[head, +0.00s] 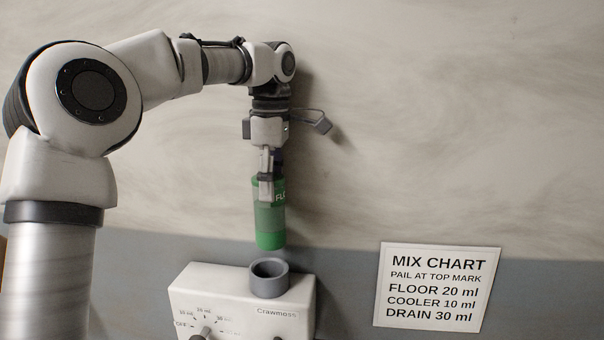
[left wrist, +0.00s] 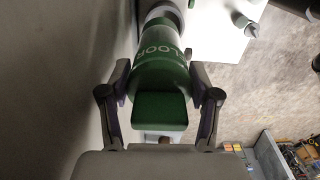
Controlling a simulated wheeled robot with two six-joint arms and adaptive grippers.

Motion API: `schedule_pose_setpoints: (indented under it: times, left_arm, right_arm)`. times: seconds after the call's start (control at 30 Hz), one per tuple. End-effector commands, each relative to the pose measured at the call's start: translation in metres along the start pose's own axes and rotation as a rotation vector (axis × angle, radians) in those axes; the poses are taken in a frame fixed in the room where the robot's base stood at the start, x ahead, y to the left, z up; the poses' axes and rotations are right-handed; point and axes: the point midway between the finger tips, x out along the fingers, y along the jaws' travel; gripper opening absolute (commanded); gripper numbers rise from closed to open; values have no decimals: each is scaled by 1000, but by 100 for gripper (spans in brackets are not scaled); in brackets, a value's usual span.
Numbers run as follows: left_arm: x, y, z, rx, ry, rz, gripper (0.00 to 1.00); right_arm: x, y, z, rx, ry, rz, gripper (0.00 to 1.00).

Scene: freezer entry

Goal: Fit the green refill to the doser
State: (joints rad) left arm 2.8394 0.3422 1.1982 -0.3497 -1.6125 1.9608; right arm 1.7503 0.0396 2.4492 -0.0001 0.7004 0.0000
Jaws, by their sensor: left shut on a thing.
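The green refill (head: 270,220) is a bottle with white lettering, held upright above the doser (head: 240,298). My left gripper (head: 266,188) is shut on it and points straight down. The refill's lower end is a little above the doser's grey round socket (head: 269,278), apart from it. In the left wrist view the refill (left wrist: 160,75) sits between the two fingers of my left gripper (left wrist: 160,100), with the white doser beyond it. The doser is a white box marked "Crawmoss" with a dial on its front; its lower part is cut off. My right gripper is out of view.
A mix chart (head: 437,287) hangs on the wall to the right of the doser. The wall stands close behind the refill. In the left wrist view a grey crate (left wrist: 270,160) with small items is on the floor at the lower right.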

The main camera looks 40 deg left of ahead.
Motion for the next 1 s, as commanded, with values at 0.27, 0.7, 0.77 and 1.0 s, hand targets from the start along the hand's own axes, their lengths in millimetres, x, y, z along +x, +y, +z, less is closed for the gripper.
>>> schedule_pose_setpoints:
  times: [0.27, 0.7, 0.77, 1.0]
  left_arm:
    - [3, 3, 3, 1, 6, -9, 21]
    - [34, 2, 3, -1, 7, -14, 21]
    - [39, 2, 3, -1, 7, -15, 21]
    - [44, 2, 3, -1, 7, -14, 21]
  right_arm:
    - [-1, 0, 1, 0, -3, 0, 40]
    - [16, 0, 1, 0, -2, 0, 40]
    - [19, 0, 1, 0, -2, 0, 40]
    - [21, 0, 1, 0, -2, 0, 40]
